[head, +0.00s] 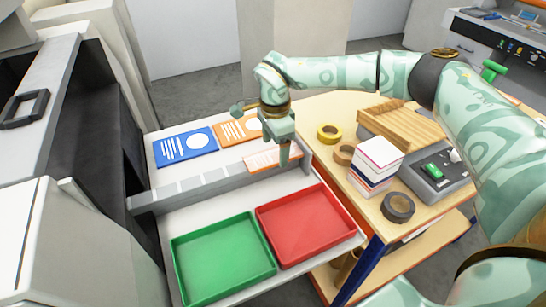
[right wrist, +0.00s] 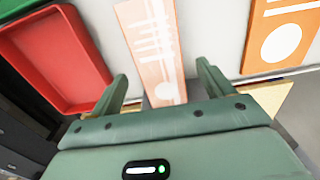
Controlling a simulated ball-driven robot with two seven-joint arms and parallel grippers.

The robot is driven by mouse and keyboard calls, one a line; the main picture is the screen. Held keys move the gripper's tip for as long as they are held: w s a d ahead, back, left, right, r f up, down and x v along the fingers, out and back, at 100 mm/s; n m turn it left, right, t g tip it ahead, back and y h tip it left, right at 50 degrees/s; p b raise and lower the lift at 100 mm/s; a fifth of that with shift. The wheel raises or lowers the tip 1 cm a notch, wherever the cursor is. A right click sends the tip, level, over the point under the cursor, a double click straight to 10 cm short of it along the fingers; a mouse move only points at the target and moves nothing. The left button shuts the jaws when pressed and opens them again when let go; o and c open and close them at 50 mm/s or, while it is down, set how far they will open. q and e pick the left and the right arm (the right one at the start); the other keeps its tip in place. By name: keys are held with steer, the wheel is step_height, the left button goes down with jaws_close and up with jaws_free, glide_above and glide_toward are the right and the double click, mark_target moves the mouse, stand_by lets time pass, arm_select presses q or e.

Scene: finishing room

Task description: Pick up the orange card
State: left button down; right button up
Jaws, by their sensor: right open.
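A bright orange card (head: 236,129) with white marks and a white circle lies on the pale surface beside a blue card (head: 186,147). The orange card also shows at the right of the right wrist view (right wrist: 283,36). A paler orange card (head: 262,161) with white lines lies nearer the grey ledge, partly behind my right gripper (head: 284,158). In the right wrist view, this paler card (right wrist: 152,42) extends between the fingers of my right gripper (right wrist: 163,78), which are open and apart from its edges. Whether the fingertips touch the surface cannot be told. My left gripper is out of view.
A green tray (head: 222,295) and a red tray (head: 337,253) stand in front of the grey ledge (head: 190,190). The wooden table (head: 318,110) at right holds tape rolls, a stack of pads (head: 377,150), a wooden rack (head: 404,122) and a grey device (head: 428,192).

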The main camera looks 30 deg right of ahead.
steer(key=shift+f, duration=0.65)
steer(key=c, duration=1.1)
steer(key=shift+o, duration=0.2)
steer(key=shift+r, duration=0.15)
